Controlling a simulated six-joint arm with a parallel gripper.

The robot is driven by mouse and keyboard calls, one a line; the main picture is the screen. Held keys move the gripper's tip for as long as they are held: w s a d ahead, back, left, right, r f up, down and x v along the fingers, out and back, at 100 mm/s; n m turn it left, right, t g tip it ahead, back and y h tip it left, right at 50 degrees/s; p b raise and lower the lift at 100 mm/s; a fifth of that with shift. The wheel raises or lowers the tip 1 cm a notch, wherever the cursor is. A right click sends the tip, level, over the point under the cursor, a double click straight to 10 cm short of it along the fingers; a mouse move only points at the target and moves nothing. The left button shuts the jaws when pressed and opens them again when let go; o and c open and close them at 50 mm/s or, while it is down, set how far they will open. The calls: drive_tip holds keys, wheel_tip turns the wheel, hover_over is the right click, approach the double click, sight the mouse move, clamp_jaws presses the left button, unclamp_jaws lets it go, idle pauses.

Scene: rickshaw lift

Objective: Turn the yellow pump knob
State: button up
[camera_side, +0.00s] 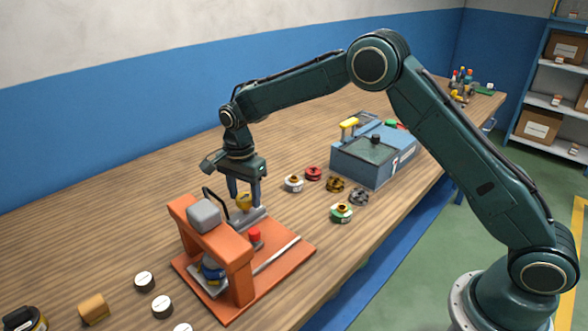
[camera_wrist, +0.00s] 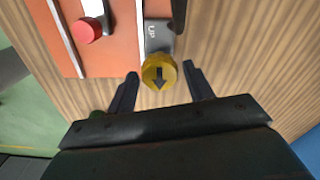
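The yellow pump knob (camera_wrist: 159,75) is round, with a dark arrow on its face pointing toward the bottom of the wrist view. It sits at the end of a grey plate marked "UP". In the side view the knob (camera_side: 243,202) shows between the fingers of my gripper (camera_side: 244,201), at the back of the orange press (camera_side: 249,271). In the wrist view my gripper (camera_wrist: 162,86) is open, with one finger on each side of the knob. A gap shows between each finger and the knob there.
A red button (camera_side: 254,235) stands on the orange base. A black curved hose or handle (camera_side: 215,203) rises beside the knob. Several small round parts lie to the right, before a blue-grey box (camera_side: 374,155). White-topped pucks and a tan block (camera_side: 93,309) lie at front left.

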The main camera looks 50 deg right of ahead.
sight(244, 196)
drive_tip(key=shift+o, duration=0.6)
wheel_tip(244, 196, up, 14)
idle(0.5)
